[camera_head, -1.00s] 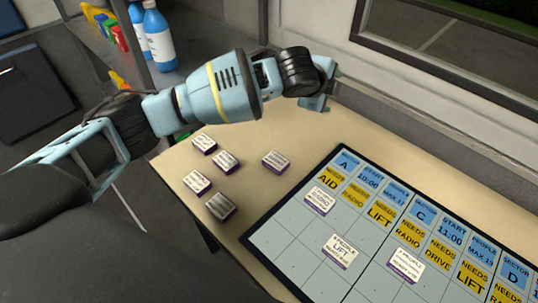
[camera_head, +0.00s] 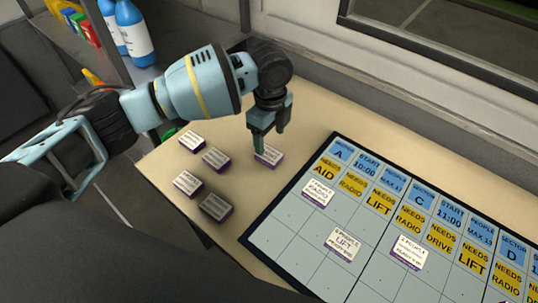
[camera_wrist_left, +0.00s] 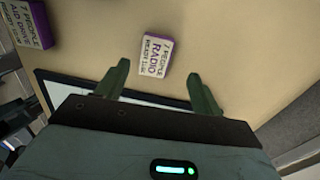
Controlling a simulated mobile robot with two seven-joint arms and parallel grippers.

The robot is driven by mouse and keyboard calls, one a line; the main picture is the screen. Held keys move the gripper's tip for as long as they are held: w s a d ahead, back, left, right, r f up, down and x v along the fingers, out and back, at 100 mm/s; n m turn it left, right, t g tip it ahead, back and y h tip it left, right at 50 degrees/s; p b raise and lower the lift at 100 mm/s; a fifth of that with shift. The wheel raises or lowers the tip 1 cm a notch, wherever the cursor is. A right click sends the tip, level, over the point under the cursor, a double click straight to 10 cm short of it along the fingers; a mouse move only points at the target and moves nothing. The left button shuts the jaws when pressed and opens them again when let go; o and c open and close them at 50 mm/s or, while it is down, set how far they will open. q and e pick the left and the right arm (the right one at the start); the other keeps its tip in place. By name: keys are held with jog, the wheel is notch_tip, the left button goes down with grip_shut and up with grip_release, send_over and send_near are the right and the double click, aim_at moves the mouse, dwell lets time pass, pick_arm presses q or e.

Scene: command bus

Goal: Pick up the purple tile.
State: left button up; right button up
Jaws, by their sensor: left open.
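Several white-topped tiles with purple sides lie on the tan table. One purple tile (camera_head: 268,156) lies apart from the loose group, near the board's far left corner. It also shows in the left wrist view (camera_wrist_left: 156,56), reading "7 people radio". My left gripper (camera_head: 267,146) is open above this tile, pointing down, and partly hides it in the head view. My right gripper is not in view.
Other loose tiles (camera_head: 216,207) lie to the left on the table; one shows in the left wrist view (camera_wrist_left: 27,22). The dark-edged board (camera_head: 290,238) carries blue and yellow labels and several tiles. Blue bottles (camera_head: 134,33) stand on a shelf behind.

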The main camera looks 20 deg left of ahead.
aim_at(269, 153)
pick_arm(q)
jog(key=shift+s+f, duration=0.2)
jog(key=shift+f, duration=1.2)
jog(key=shift+s+f, duration=0.15)
jog(key=shift+f, duration=1.2)
jog(key=c, duration=1.1)
jog(key=shift+r, duration=0.1)
